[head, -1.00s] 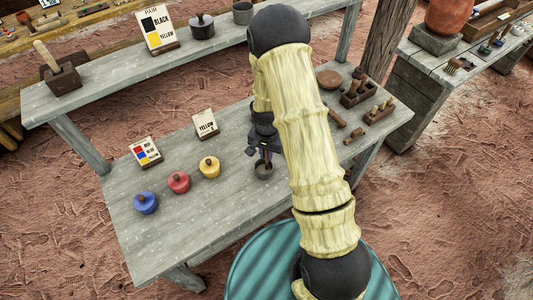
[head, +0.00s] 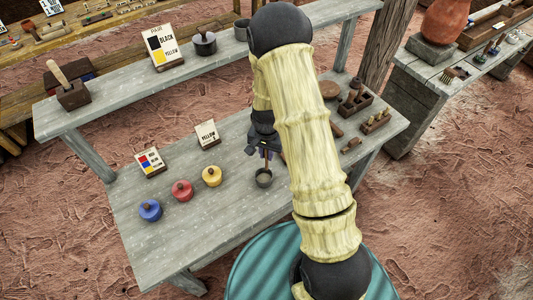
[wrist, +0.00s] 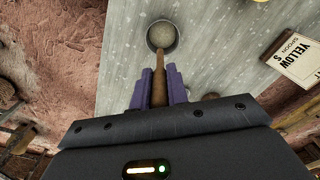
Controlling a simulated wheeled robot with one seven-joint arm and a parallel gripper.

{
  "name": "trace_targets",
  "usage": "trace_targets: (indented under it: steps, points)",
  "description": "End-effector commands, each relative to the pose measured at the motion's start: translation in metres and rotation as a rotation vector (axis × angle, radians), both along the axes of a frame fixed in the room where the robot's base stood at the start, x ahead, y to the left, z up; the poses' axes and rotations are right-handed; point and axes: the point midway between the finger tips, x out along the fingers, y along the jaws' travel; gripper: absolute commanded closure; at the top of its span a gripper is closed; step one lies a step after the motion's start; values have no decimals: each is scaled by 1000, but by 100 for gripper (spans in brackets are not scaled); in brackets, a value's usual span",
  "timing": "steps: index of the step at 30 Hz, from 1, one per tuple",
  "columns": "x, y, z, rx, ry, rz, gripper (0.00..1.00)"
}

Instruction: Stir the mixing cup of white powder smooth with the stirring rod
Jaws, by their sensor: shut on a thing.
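The rod (head: 265,165) points down to the cup. In the wrist view its far end overlaps the cup's near rim; I cannot tell how deep it reaches. My arm hides part of the table behind the gripper.
Wooden tool blocks (head: 357,103) are at the right. The table left of the pots is bare.

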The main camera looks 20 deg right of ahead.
Motion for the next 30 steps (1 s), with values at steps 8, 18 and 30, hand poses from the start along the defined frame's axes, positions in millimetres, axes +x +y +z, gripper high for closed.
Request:
trace_targets:
  steps: [8,18,30]
  points:
    - [0,0,18,0,0,0,100]
    - [0,0,17,0,0,0,100]
    - [0,0,17,0,0,0,100]
